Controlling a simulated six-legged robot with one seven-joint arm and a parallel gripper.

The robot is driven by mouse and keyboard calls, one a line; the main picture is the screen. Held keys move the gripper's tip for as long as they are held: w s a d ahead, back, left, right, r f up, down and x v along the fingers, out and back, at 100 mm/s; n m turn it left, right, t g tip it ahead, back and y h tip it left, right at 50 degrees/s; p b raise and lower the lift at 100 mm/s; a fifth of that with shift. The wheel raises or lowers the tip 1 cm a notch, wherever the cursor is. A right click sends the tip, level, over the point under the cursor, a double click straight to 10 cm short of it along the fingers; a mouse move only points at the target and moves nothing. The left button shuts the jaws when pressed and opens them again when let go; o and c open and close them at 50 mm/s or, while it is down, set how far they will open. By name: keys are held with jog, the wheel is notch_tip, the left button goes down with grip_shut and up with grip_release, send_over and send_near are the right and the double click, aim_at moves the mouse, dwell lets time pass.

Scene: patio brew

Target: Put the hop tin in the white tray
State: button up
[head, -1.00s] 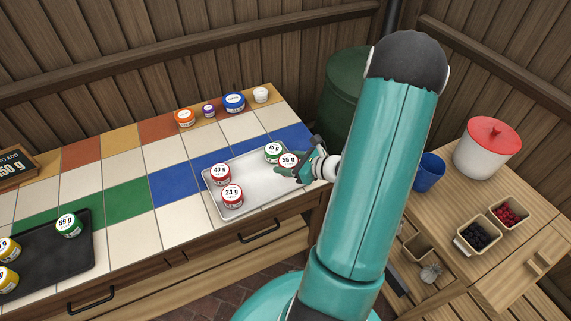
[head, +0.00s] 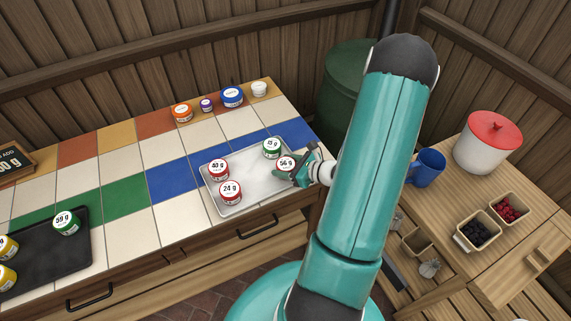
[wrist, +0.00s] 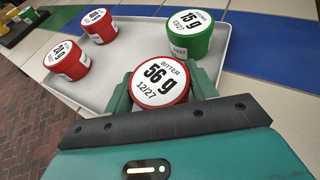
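A red tin with a white lid marked 56 g (head: 286,162) is at the right end of the white tray (head: 257,190). It also shows in the wrist view (wrist: 160,82), labelled BITTER. My gripper (head: 288,170) has a finger on each side of this tin, seemingly touching it; its fingers show in the wrist view (wrist: 160,92). The tin looks upright and at tray level, but its underside is hidden. Also in the tray are a red 40 g tin (head: 218,171), a red 24 g tin (head: 230,193) and a green 15 g tin (head: 272,149).
A dark tray (head: 50,262) at the left holds a green 59 g tin (head: 66,222) and yellow tins. Small jars, including a blue one (head: 232,97), line the counter's back. A blue mug (head: 429,168) and a lidded pot (head: 489,145) stand on the right-hand table. The tray's middle is clear.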

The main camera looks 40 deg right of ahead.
jog(key=o, duration=0.4)
jog(key=shift+o, duration=0.2)
jog(key=shift+d+r, duration=0.1)
jog(key=shift+r, duration=0.1)
jog(key=v, duration=1.2)
jog(key=w+a+r+n+g+y, duration=0.2)
jog(key=a+r+n+g, duration=0.3)
jog(key=a+n, duration=0.4)
jog(key=w+a+r+n+g+y, duration=0.1)
jog(key=w+a+r+n+g, duration=0.25)
jog(key=a+r+n, duration=0.55)
jog(key=s+a+r+n+h, duration=0.2)
jog(key=a+r+n+h, duration=0.1)
jog(key=a+r+n, duration=0.3)
jog(key=s+a+r+n+t+h, duration=0.1)
jog(key=s+a+r+n+h, duration=0.2)
jog(key=a+r+n, duration=0.3)
jog(key=n+h, duration=0.1)
jog(key=n, duration=0.1)
jog(key=shift+s+n, duration=0.3)
